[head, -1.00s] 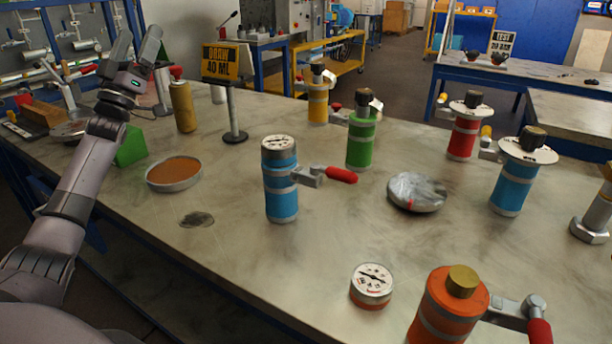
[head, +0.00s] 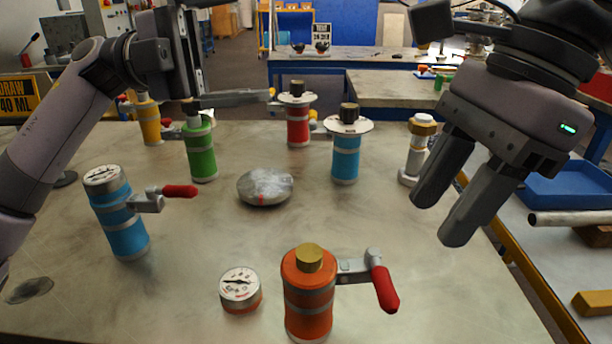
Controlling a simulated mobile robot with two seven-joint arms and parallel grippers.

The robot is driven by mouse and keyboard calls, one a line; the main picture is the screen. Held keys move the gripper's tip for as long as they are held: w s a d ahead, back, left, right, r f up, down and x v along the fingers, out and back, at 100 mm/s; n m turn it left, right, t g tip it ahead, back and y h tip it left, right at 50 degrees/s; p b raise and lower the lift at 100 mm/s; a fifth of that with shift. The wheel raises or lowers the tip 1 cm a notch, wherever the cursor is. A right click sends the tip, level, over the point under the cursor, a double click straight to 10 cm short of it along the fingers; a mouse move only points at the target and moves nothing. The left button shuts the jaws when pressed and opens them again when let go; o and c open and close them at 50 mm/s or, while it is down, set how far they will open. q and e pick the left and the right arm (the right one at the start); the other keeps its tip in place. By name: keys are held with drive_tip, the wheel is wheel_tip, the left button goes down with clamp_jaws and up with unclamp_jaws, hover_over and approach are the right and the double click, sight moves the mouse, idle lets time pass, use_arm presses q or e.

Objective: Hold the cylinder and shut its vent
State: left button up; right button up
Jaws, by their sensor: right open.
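An orange cylinder (head: 308,300) with a brass cap stands upright at the front, its red-handled vent lever (head: 383,288) sticking out to the right. A blue cylinder (head: 122,222) with a gauge on top stands at the left, its red lever (head: 178,191) pointing right. I cannot tell which cylinder is meant. My right gripper (head: 446,214) is open and empty, with its fingers pointing down above the right side of the table, apart from both cylinders.
Green (head: 201,155), yellow (head: 149,124), red (head: 298,124) and second blue (head: 345,158) cylinders stand farther back. A foil-like disc (head: 265,187) lies mid-table, and a loose gauge (head: 240,288) sits left of the orange cylinder. The table's right front is bare.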

use_arm(q)
drive_tip(key=s+d+f+m+g+y, duration=0.1)
drive_tip(key=s+d+f+m+y, duration=0.3)
drive_tip(key=d, duration=0.3)
drive_tip(key=m+y, duration=0.1)
drive_tip(key=y, duration=0.4)
hover_over(309, 273)
drive_tip(key=w+d, duration=0.2)
wheel_tip(309, 273, down, 4)
drive_tip(key=f+y, duration=0.1)
drive_tip(key=s+f+m+t+y, duration=0.1)
drive_tip(key=f+y, duration=0.1)
drive_tip(key=f+t+y, duration=0.1)
drive_tip(key=shift+s+d+f+y, duration=0.25)
drive_tip(key=shift+d+f+y, duration=0.1)
drive_tip(key=shift+d+y, duration=0.05)
drive_tip(key=f+t+y, duration=0.1)
drive_tip(key=a+f+y, duration=0.1)
drive_tip(key=a+f+m+t+y, duration=0.1)
drive_tip(key=y, duration=0.1)
drive_tip(key=shift+w+f+t, duration=0.1)
drive_tip(key=shift+w+t, duration=0.2)
drive_tip(key=shift+w+a+f+t+y, duration=0.2)
drive_tip(key=shift+a+f+t+y, duration=0.15)
drive_tip(key=shift+y, duration=0.25)
drive_tip(key=shift+f, duration=0.25)
wheel_tip(309, 273, down, 6)
drive_tip(key=shift+f, duration=0.25)
